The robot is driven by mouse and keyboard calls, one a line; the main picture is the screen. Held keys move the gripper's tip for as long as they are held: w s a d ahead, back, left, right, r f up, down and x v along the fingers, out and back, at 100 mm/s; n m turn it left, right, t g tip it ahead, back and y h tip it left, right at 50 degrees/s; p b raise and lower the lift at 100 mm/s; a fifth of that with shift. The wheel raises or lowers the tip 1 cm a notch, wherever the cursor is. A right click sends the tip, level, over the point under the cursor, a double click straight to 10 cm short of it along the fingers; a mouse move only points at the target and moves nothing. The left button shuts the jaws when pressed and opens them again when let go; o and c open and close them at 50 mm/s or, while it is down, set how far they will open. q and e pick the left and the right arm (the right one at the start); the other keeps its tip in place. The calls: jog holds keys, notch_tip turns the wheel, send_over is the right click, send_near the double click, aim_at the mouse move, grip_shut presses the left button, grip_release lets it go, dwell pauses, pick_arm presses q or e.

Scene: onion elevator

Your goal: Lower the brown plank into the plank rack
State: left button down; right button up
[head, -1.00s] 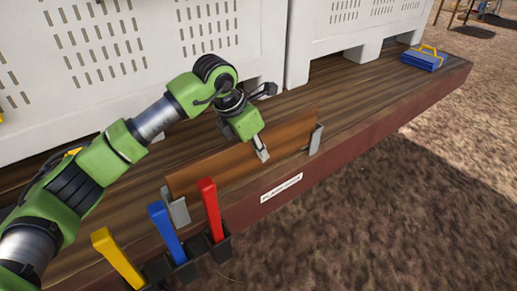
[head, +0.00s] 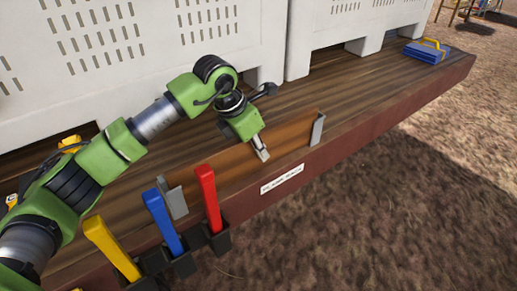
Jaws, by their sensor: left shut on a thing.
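The brown plank (head: 290,134) stands on its long edge near the front edge of the wooden deck. It sits low between two grey metal end brackets of the plank rack, the right one (head: 317,130) and the left one (head: 174,199). My left gripper (head: 262,154) reaches down from the left and is shut on the plank near the middle of its length. The plank's bottom edge is hard to make out, so I cannot tell whether it touches the deck. My right gripper is not in view.
Yellow (head: 110,247), blue (head: 162,220) and red (head: 208,197) handles stand in dark holders at the deck's front left. A white label (head: 282,179) is on the front edge. White slotted crates (head: 200,50) stand behind. A blue case (head: 425,51) lies at the far right.

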pick_arm(q)
jog(key=shift+r, duration=0.1)
jog(key=c, duration=1.9)
grip_release()
jog(key=v, duration=1.1)
jog(key=shift+s+a+r, duration=0.1)
jog(key=shift+r, duration=0.35)
